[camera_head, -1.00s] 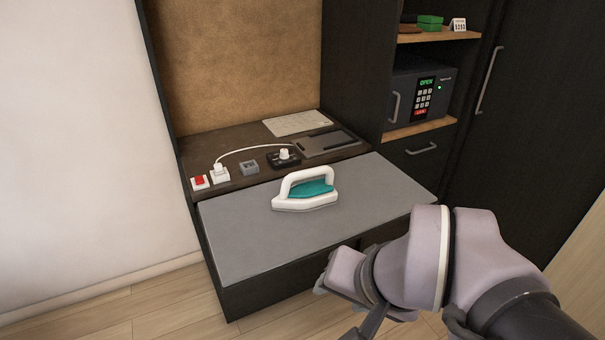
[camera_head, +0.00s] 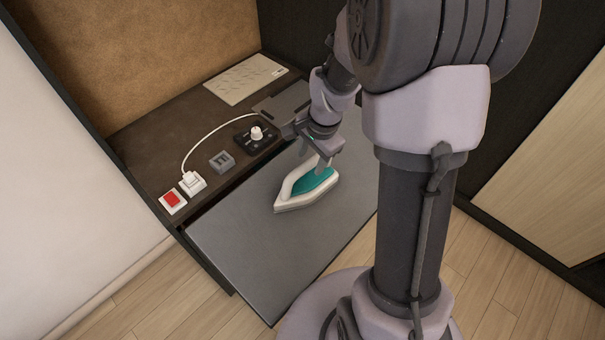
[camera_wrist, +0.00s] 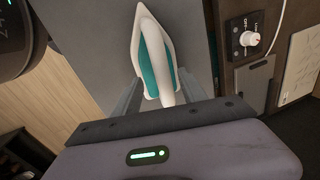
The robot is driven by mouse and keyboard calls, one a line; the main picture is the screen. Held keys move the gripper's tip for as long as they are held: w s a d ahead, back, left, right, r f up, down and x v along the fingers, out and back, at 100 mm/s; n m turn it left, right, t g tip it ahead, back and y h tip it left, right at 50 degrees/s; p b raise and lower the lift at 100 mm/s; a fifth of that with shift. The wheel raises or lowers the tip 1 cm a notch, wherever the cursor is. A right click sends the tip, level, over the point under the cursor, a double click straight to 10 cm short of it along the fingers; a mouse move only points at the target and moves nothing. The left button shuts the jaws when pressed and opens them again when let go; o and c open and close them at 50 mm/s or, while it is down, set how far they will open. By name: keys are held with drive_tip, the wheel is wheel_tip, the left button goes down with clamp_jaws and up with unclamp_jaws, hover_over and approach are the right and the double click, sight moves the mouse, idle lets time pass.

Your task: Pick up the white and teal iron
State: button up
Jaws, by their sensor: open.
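The white and teal iron (camera_head: 306,188) lies on the grey pull-out surface (camera_head: 240,238), its white handle arching over a teal body. In the wrist view the iron (camera_wrist: 141,60) points its nose away from my gripper (camera_wrist: 160,80). The two fingers are open and apart, one on each side of the handle's near end. In the head view my gripper (camera_head: 318,150) is just above the back end of the iron. The arm partly hides the handle there, so contact with it cannot be told.
Behind the grey surface, a dark shelf holds a red switch (camera_head: 172,200), a white plug with a cord (camera_head: 192,183), a grey socket block (camera_head: 222,161) and a black dial unit (camera_head: 250,141). A pale card (camera_head: 245,79) lies further back. The front left of the grey surface is clear.

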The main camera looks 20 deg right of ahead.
sight(306, 179)
drive_tip(key=f+b, duration=0.1)
drive_tip(key=f, duration=0.1)
drive_tip(key=w+f+b, duration=0.1)
drive_tip(key=f, duration=0.4)
drive_tip(key=shift+w+a+f+b, duration=0.25)
drive_tip(key=shift+w+f+b, duration=0.1)
drive_tip(key=shift+w+b, duration=0.05)
drive_tip(key=shift+r, duration=0.15)
clamp_jaws()
idle(0.7)
